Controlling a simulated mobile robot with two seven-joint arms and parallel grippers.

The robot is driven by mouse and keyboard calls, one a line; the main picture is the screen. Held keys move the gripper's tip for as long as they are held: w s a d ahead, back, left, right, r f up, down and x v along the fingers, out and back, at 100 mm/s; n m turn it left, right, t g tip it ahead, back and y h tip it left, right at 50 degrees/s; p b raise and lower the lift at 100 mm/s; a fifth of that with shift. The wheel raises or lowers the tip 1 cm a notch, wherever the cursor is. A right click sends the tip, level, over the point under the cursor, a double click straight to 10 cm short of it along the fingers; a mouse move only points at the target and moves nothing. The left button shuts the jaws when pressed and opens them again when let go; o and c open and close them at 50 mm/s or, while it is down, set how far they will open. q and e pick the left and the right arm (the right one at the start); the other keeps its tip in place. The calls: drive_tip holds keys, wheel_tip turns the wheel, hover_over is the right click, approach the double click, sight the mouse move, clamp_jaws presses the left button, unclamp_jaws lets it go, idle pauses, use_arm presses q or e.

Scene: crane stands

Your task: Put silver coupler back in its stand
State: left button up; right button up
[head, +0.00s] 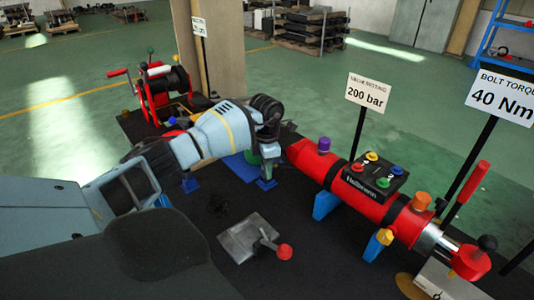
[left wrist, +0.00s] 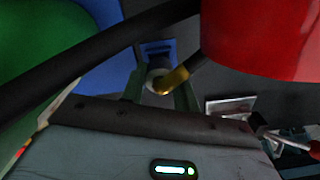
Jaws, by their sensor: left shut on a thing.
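My left gripper (head: 267,165) reaches down beside the left end of the red cylinder, under my black wrist. In the left wrist view its two dark fingers (left wrist: 161,88) are shut on a small round piece with a pale silver face, which I take for the silver coupler (left wrist: 154,73). A brass-coloured part (left wrist: 174,79) shows against it between the fingers. A blue stand (left wrist: 158,49) lies just beyond the fingertips; a blue stand also shows below the gripper in the head view (head: 266,184). Whether the coupler touches the stand I cannot tell. My right gripper is not in view.
The red cylinder (head: 325,167) lies on blue supports close to my gripper, with a "200 bar" sign (head: 367,92) behind it. A dark hose (left wrist: 90,53) crosses the wrist view. A grey plate with a red-knobbed lever (head: 241,239) lies in front. A red reel (head: 170,85) stands behind.

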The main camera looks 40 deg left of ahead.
use_arm(q)
drive_tip(key=shift+f, duration=0.65)
drive_tip(key=o, duration=1.2)
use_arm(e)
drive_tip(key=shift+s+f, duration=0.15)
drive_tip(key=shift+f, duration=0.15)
use_arm(q)
drive_tip(key=shift+r, duration=0.1)
drive_tip(key=shift+r+p, duration=0.95)
drive_tip(key=shift+r, duration=1.6)
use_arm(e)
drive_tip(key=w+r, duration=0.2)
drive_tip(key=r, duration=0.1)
use_arm(q)
drive_tip(key=shift+f, duration=0.1)
